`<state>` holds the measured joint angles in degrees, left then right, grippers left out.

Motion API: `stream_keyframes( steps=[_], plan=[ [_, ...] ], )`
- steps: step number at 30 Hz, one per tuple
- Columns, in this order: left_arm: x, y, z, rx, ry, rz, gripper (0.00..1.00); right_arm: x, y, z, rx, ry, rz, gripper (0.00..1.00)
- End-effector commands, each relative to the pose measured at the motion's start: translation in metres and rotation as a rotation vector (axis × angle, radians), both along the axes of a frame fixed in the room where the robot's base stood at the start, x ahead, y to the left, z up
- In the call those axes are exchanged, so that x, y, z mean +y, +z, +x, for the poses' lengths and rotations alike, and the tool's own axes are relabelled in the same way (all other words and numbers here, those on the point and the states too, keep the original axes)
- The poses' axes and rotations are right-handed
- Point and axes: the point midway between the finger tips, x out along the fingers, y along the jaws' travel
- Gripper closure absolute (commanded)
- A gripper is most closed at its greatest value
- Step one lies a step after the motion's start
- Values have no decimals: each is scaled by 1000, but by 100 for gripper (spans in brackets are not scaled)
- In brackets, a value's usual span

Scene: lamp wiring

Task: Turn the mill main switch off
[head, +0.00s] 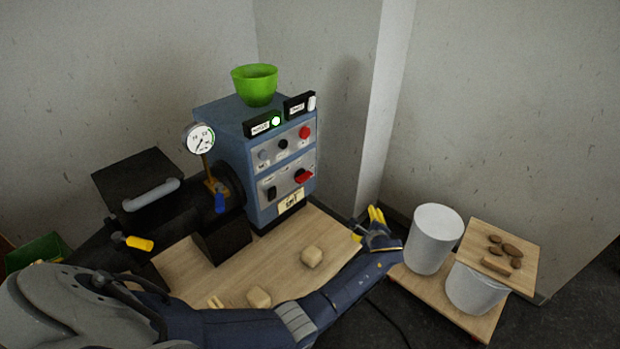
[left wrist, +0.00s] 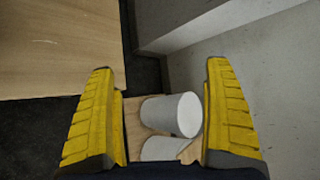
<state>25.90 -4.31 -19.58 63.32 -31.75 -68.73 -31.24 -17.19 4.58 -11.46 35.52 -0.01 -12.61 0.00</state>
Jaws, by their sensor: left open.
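The mill's blue control cabinet (head: 228,130) stands at the back of the bench in the head view. Its front panel has a red rotary switch (head: 303,176) low on the right, a red button (head: 305,132) above it and a black switch (head: 271,193) at lower left. I cannot read which is labelled the main switch. A lamp (head: 276,121) on top glows whitish green. My left gripper (head: 376,214), with yellow fingers, is open and empty, right of and below the cabinet, apart from it. Its spread fingers show in the left wrist view (left wrist: 160,68). My right gripper is not in view.
White buckets (head: 433,238) stand on a low wooden board at right, one covered by a board with brown lumps (head: 505,248). Dough-like pieces (head: 312,257) lie on the wooden bench. A green bowl (head: 255,86) tops the cabinet. A wall corner juts out right of it.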

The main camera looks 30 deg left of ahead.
Motion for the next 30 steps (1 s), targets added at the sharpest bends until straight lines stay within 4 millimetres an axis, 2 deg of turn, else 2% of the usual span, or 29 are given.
stream_keyframes(
  steps=[1,5,9,15,18,22,26,30],
  plan=[
    [9,21,2,36,24,68,15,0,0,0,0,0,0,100],
    [34,69,-4,170,88,251,15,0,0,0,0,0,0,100],
    [57,118,-18,336,152,406,15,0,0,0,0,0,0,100],
    [76,169,-41,548,212,540,15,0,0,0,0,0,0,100],
    [81,186,-50,622,229,576,15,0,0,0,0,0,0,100],
    [85,197,-57,680,241,600,15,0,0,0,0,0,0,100],
    [92,199,-59,700,244,610,15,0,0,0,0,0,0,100],
    [107,193,-56,701,246,610,15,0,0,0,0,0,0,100]
  ],
)
